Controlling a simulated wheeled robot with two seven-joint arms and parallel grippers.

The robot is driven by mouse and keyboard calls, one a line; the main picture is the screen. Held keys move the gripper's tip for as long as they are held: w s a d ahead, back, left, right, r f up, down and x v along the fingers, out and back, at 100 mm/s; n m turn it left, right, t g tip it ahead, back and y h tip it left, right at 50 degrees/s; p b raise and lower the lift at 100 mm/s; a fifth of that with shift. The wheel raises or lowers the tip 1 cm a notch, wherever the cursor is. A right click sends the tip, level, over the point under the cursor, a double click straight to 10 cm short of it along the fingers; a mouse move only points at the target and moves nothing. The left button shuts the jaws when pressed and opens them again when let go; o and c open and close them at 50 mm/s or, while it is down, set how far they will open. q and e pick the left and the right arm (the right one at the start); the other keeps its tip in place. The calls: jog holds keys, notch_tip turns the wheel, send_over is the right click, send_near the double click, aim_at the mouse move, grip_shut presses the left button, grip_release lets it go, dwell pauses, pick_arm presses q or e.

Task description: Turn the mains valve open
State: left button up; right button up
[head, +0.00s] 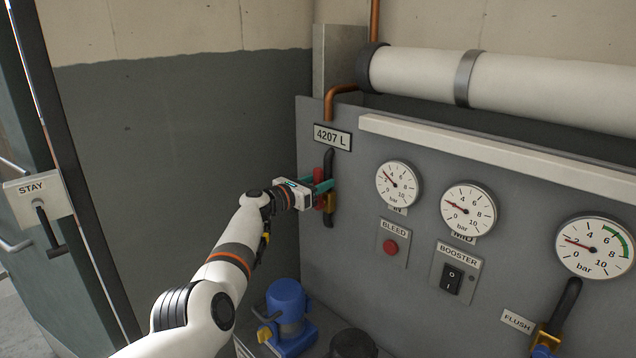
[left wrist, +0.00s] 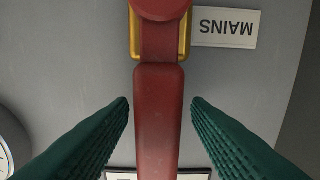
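The mains valve has a red lever (left wrist: 158,120) on a yellow brass body (left wrist: 186,35), beside an upside-down MAINS label (left wrist: 226,27) in the left wrist view. In the head view the red lever (head: 318,174) points up, in line with the dark vertical hose (head: 328,160), below the 4207 L plate (head: 332,137). My left gripper (head: 324,194) is at the valve. In the left wrist view its two teal fingers (left wrist: 160,115) stand open on either side of the lever, with a gap on both sides. My right gripper is not in view.
The grey panel (head: 360,260) carries three gauges, a red BLEED button (head: 391,247), a BOOSTER switch (head: 452,277) and a FLUSH valve lever (head: 566,303). A blue device (head: 287,310) stands below. A STAY plate (head: 38,193) with a lever is at left.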

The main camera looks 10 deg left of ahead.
pick_arm(q)
jog(key=shift+s+a, duration=0.1)
jog(key=shift+s+a+r+p, duration=0.1)
jog(key=shift+s+a+p, duration=0.2)
jog(key=shift+p, duration=0.25)
jog(key=shift+s+a+p, duration=0.4)
jog(key=shift+s+p, duration=0.15)
jog(key=v, duration=0.9)
jog(key=shift+s, duration=0.3)
jog(key=shift+a, duration=0.1)
